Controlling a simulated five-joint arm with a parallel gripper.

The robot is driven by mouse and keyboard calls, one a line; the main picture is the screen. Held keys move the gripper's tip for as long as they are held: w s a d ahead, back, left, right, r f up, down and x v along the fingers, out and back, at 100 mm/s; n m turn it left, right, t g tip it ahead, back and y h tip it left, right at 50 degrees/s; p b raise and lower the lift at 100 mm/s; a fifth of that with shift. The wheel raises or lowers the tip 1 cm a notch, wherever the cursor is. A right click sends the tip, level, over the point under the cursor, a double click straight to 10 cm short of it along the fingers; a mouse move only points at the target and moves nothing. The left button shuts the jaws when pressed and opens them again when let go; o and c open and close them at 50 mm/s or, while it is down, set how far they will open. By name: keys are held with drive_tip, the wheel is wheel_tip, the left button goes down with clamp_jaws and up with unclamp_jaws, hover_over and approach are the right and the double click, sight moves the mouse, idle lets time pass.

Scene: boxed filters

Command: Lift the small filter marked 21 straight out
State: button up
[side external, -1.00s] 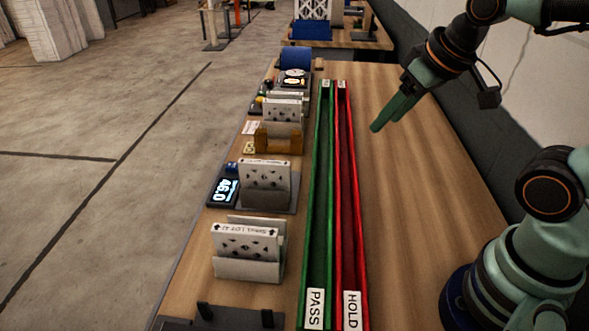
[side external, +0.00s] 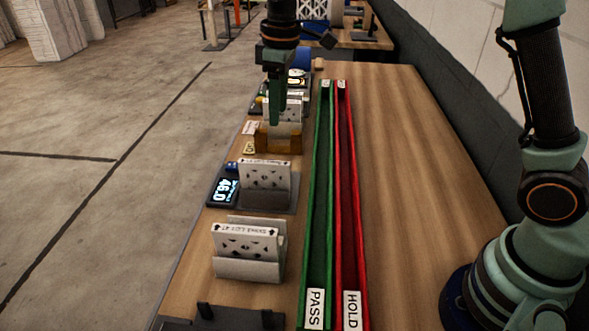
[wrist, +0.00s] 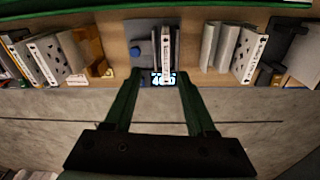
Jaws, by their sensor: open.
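Several white boxed filters stand in a row along the bench's left side. The front filter (side external: 245,243) sits in a pale holder (side external: 248,269). The middle filter (side external: 264,177) stands in a grey holder beside a display (side external: 223,190) reading 46.0. A far filter (side external: 293,110) is partly covered by my gripper. I cannot read a 21 on any of them. My gripper (side external: 276,121) points down over the row's far part. In the wrist view my gripper (wrist: 159,80) is open and empty, with the middle filter (wrist: 165,50) seen edge-on beyond the fingers.
A green PASS channel (side external: 320,200) and a red HOLD channel (side external: 346,200) run beside the row. An orange-brown holder (side external: 278,146) stands behind the middle filter. A dark stand (side external: 238,318) is at the near edge.

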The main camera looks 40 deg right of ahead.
drive_tip(key=n+g, duration=0.1)
approach(263, 162)
drive_tip(key=shift+w+d+f, duration=0.15)
drive_tip(key=shift+d+f, duration=0.05)
wheel_tip(263, 162, down, 7)
drive_tip(key=shift+r, duration=0.2)
drive_tip(key=shift+a+f, duration=0.1)
drive_tip(key=shift+f, duration=1.25)
drive_tip(key=shift+a+f, duration=0.15)
drive_tip(key=shift+f, duration=1.2)
clamp_jaws()
